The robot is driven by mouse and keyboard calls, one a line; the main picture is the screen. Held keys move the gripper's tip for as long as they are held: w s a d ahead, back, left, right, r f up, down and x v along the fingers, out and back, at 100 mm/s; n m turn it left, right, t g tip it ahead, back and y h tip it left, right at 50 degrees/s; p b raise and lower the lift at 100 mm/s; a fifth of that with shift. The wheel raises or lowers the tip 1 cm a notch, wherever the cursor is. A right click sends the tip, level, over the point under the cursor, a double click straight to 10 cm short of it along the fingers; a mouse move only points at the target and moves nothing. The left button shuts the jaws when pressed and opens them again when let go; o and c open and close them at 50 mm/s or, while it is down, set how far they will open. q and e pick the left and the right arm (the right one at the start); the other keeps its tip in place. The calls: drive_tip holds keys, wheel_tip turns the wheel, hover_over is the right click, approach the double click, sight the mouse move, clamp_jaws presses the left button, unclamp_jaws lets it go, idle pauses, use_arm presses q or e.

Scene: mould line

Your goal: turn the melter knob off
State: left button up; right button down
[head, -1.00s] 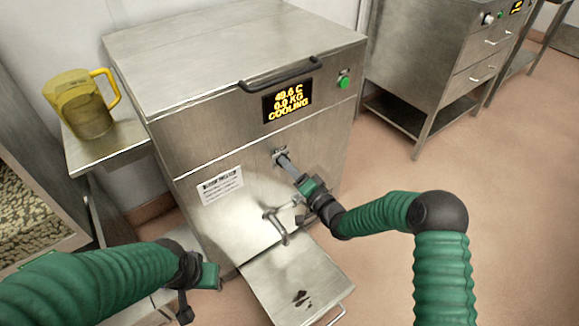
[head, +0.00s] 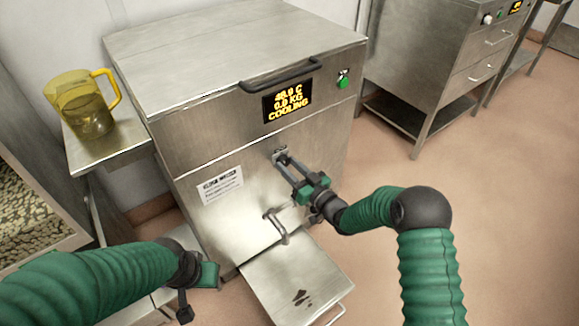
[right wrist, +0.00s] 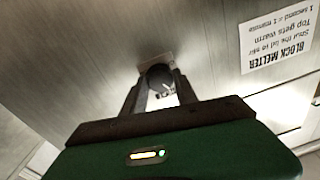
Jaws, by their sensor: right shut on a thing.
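The melter (head: 190,130) is a steel cabinet with a lit display (head: 287,100) that reads COOLING and 0.0 KG. The melter knob (right wrist: 160,78) is dark and round on a small plate on the front face. My right gripper (head: 282,160) is shut on the knob, one finger on each side, and the right wrist view shows it (right wrist: 155,95) there too. The fingers partly cover the knob, and I cannot read its setting. My left gripper (head: 208,277) hangs low at the left, away from the knob; its fingers are not clear.
A spout (head: 277,228) sits below the knob, above a steel drip shelf (head: 290,275). A dark lid handle (head: 280,76) and a green button (head: 343,83) are above. A yellow jug (head: 85,103) stands on the left side shelf. Floor is free at the right.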

drive_tip(key=n, duration=0.6)
drive_tip(key=n+b, duration=0.1)
drive_tip(key=n, duration=0.3)
drive_tip(key=shift+s+f+g+h, duration=0.1)
drive_tip(key=shift+f+g+h, duration=0.2)
drive_tip(key=shift+f, duration=0.1)
drive_tip(key=n+b, duration=0.1)
drive_tip(key=n, duration=0.4)
drive_tip(key=shift+d+r+n+h+b, duration=0.15)
drive_tip(key=shift+n+b, duration=0.15)
drive_tip(key=shift+n, duration=0.55)
drive_tip(key=shift+r+n+h+b, duration=0.15)
drive_tip(key=shift+n+b, duration=0.15)
drive_tip(key=shift+n, duration=0.55)
drive_tip(key=c, duration=1.2)
unclamp_jaws()
drive_tip(key=shift+w, duration=0.2)
drive_tip(key=shift+o, duration=1.3)
drive_tip(key=shift+w, duration=0.1)
drive_tip(key=shift+r, duration=0.15)
